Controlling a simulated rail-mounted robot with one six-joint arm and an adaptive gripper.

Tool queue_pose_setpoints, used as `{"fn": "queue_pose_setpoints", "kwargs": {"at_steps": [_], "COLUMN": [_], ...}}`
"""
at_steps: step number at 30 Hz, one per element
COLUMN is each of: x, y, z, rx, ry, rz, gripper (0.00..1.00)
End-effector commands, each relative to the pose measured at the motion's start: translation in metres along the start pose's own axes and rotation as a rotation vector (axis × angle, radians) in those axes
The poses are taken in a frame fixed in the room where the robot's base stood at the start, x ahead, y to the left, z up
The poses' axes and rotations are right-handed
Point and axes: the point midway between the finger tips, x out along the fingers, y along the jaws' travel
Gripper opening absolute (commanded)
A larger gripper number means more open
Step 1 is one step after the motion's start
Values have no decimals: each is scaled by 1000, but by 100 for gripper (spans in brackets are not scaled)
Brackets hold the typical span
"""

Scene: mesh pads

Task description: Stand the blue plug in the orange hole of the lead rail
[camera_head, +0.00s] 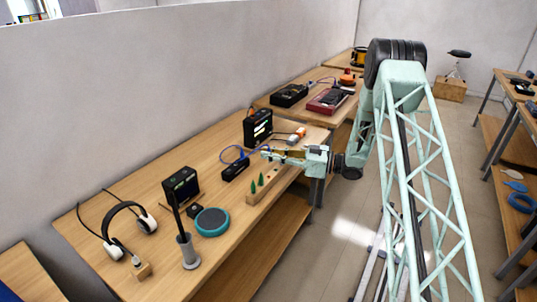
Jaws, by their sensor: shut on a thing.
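The lead rail (270,188) is a wooden block along the right front edge of the long bench. Two green pointed plugs (257,184) stand upright in its left half. Its holes are too small to make out, so I cannot tell the orange one. My gripper (268,154) reaches in from the right, level, above and behind the rail's right half. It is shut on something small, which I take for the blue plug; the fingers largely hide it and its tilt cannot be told.
A black device (235,170) with a blue cable lies left of my gripper, and a black display box (258,127) stands behind it. An orange-and-white item (297,135) is close to the gripper. A teal disc (212,222), a grey holder (188,251) and headphones (146,222) stand farther left.

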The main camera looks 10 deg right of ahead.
Motion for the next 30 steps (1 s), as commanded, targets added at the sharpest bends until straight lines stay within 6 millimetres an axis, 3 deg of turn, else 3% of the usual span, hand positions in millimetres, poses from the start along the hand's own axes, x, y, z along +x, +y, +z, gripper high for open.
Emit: {"fn": "queue_pose_setpoints", "kwargs": {"at_steps": [30], "x": [0], "y": [0], "z": [52], "rx": [-1], "ry": [0], "rz": [0], "gripper": [1]}}
